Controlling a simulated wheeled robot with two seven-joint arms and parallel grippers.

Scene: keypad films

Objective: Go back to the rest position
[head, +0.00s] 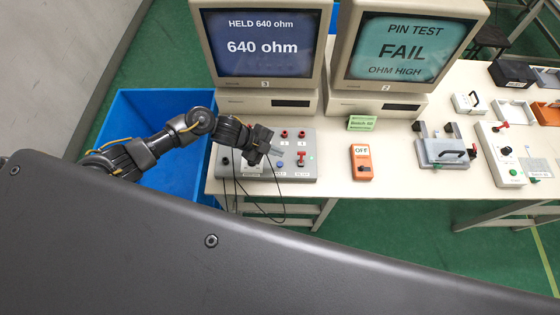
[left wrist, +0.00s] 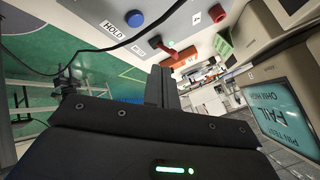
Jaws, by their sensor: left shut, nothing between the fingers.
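My left gripper (head: 262,152) is over the grey control box (head: 311,146) at the left end of the white table. It is shut with nothing in it. In the left wrist view my left gripper (left wrist: 168,85) shows as dark closed fingers, with the box's blue button (left wrist: 135,18) by the word HOLD and a red lever (left wrist: 168,51) beyond. The fingers look apart from the box. My right gripper is not in view.
Two monitors stand behind the box: the left one (head: 262,47) reads "HELD 640 ohm", the right one (head: 405,50) "PIN TEST FAIL OHM HIGH". An orange OFF switch (head: 361,166) and fixtures (head: 446,150) lie rightward. A blue bin (head: 130,107) stands left. Black cables hang near the gripper.

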